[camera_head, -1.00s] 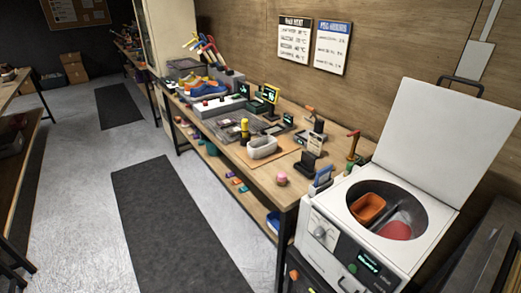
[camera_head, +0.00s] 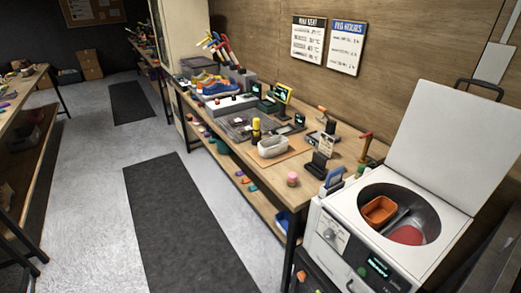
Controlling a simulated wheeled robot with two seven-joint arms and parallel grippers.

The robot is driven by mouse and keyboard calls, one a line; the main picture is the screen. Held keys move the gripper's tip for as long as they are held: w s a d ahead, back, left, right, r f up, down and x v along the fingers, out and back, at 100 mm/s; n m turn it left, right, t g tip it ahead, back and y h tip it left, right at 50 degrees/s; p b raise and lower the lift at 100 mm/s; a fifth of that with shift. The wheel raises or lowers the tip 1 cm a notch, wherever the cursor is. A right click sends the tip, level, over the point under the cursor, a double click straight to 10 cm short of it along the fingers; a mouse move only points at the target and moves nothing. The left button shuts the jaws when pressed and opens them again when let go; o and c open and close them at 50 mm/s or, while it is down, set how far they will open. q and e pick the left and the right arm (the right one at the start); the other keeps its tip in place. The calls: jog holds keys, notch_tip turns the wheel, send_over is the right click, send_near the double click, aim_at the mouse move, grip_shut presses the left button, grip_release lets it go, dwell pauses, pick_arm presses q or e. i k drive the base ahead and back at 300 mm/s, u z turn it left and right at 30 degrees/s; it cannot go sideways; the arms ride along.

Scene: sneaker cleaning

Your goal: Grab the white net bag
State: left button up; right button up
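I cannot clearly make out a white net bag. A small whitish open-topped container (camera_head: 272,147) stands on a tan board on the workbench, and I cannot tell whether it is net. A white machine (camera_head: 335,237) with its lid (camera_head: 450,135) raised stands at the right. Inside its round drum are an orange tub (camera_head: 379,210) and a red round thing (camera_head: 406,235). Neither of my grippers is in view.
The long wooden workbench (camera_head: 262,176) holds orange-and-blue sneakers (camera_head: 222,88), a yellow-topped bottle (camera_head: 256,130) and a pink jar (camera_head: 292,179). A dark mat (camera_head: 185,225) lies on the open floor. Another table (camera_head: 22,85) stands at the left.

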aim_at(265, 151)
jog(key=u, duration=1.05)
jog(key=i, duration=1.45)
jog(key=z, duration=3)
